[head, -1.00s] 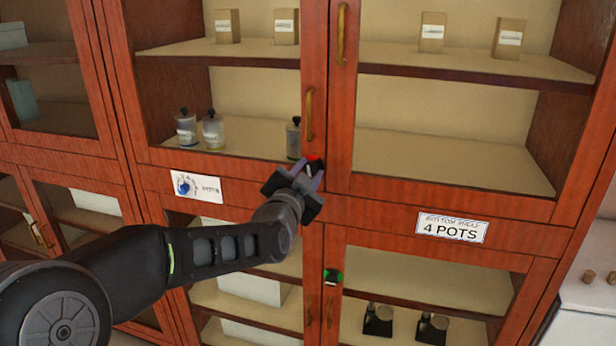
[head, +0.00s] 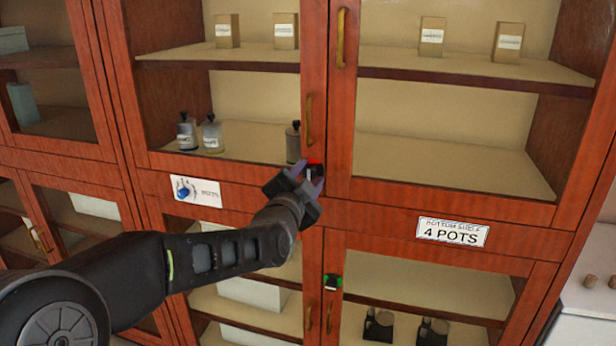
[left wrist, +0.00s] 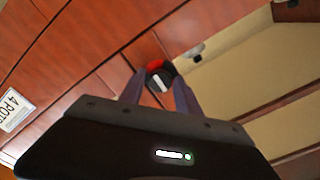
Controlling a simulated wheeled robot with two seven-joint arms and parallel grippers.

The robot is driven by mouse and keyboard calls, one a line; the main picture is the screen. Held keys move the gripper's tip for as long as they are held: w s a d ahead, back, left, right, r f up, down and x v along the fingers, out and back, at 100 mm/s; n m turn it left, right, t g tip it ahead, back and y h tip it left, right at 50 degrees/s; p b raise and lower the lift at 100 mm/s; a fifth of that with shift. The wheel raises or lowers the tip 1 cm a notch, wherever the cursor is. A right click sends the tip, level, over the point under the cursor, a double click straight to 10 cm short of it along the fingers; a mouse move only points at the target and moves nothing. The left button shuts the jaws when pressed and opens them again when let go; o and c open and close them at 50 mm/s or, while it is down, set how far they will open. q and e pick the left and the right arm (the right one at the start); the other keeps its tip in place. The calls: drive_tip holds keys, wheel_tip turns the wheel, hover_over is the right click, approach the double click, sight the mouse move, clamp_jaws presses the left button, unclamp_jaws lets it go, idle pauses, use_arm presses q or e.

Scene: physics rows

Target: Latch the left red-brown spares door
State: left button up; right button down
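The upper left red-brown door (head: 235,165) has a glazed front and a brass handle (head: 309,120); it looks closed or nearly so. At its lower right corner is a round black latch knob (head: 316,172) with a pale bar and a red patch above it. The knob also shows in the left wrist view (left wrist: 160,79), its pale bar tilted. My left gripper (head: 312,178) is at the knob, its fingers open and apart on either side of it. In the left wrist view I cannot tell whether the fingertips touch it. My right gripper is out of view.
A second knob with a green patch (head: 333,282) is on the lower doors. A "4 POTS" label (head: 453,231) and a picture label (head: 196,191) are on the rail. Bottles (head: 212,135) stand behind the left door. A white counter (head: 590,290) is at right.

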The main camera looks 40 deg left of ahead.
use_arm(q)
drive_tip(key=shift+o, duration=1)
drive_tip(key=shift+s, duration=0.1)
drive_tip(key=b+v, duration=0.1)
drive_tip(key=v, duration=0.6)
drive_tip(key=shift+s+d, duration=0.15)
drive_tip(key=shift+s, duration=0.15)
